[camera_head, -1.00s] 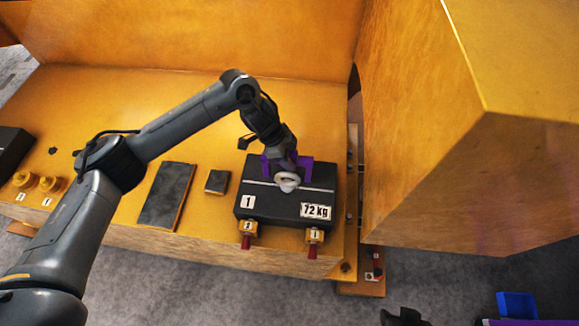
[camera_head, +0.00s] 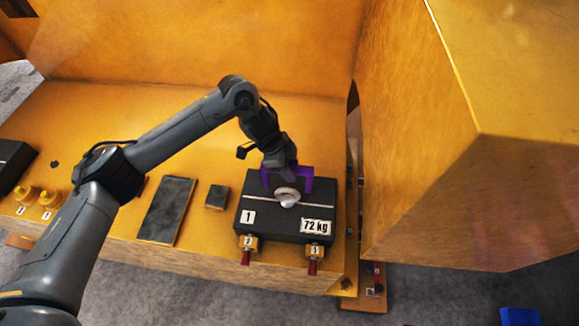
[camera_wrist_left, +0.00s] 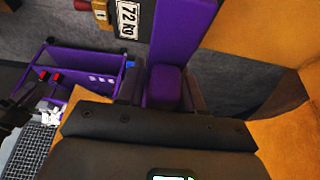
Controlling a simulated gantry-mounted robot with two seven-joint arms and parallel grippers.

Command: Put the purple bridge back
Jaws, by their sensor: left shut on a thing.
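The purple bridge (camera_head: 307,178) is at the far side of the white ring (camera_head: 288,197) on top of the black casting (camera_head: 262,214) marked 1 and 72 kg. My left gripper (camera_head: 283,165) is shut on the bridge. In the left wrist view its two fingers (camera_wrist_left: 163,92) sit on either side of a purple block of the bridge (camera_wrist_left: 182,35). The bridge's underside is hidden, so I cannot tell whether it touches the casting. My right gripper is not in view.
Two yellow blocks with red tips (camera_head: 247,246) stand at the casting's front. A dark plate (camera_head: 166,210) and small dark block (camera_head: 217,196) lie to its left. A large yellow body (camera_head: 430,150) rises close on the right. A purple rack (camera_wrist_left: 85,75) shows in the left wrist view.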

